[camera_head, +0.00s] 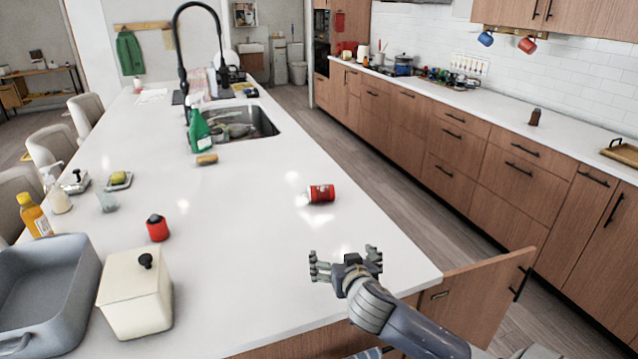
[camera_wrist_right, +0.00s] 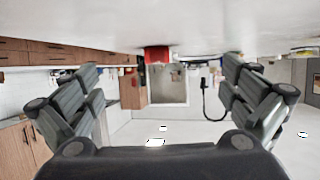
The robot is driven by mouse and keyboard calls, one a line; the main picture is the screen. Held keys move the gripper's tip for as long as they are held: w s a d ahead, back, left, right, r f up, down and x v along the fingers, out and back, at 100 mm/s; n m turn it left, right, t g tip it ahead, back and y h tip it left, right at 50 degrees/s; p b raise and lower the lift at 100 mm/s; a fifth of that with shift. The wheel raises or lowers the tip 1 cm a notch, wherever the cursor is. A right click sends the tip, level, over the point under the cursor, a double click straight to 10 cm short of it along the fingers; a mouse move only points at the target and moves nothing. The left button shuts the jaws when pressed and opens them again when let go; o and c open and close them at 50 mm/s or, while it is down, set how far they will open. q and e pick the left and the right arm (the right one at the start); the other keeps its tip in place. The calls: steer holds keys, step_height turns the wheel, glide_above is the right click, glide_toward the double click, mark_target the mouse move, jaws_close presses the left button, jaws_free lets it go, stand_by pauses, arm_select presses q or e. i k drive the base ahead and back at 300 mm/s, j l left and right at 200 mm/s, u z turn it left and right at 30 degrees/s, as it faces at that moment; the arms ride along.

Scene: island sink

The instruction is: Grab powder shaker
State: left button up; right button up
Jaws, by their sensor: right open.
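A red cylindrical container (camera_head: 320,193) with a pale end and a light label lies on its side on the white island top. It also shows straight ahead between the fingers in the right wrist view (camera_wrist_right: 157,54), where the picture is upside down. My right gripper (camera_head: 345,262) is open and empty, low over the near right part of the island. It is apart from the red container, with its fingers pointing toward it. A red jar with a dark top (camera_head: 158,229) stands farther left. Which one is the powder shaker, I cannot tell for sure. My left gripper is not in view.
A cream lidded box (camera_head: 134,293) and a grey roasting pan (camera_head: 45,300) stand at the near left. A sponge or brush (camera_head: 207,160), a green bottle (camera_head: 199,130) and the sink (camera_head: 240,124) lie beyond. The counter around the red container is clear.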

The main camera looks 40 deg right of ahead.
mark_target(322, 193)
steer(key=i+l, duration=0.7)
steer(key=i, duration=0.1)
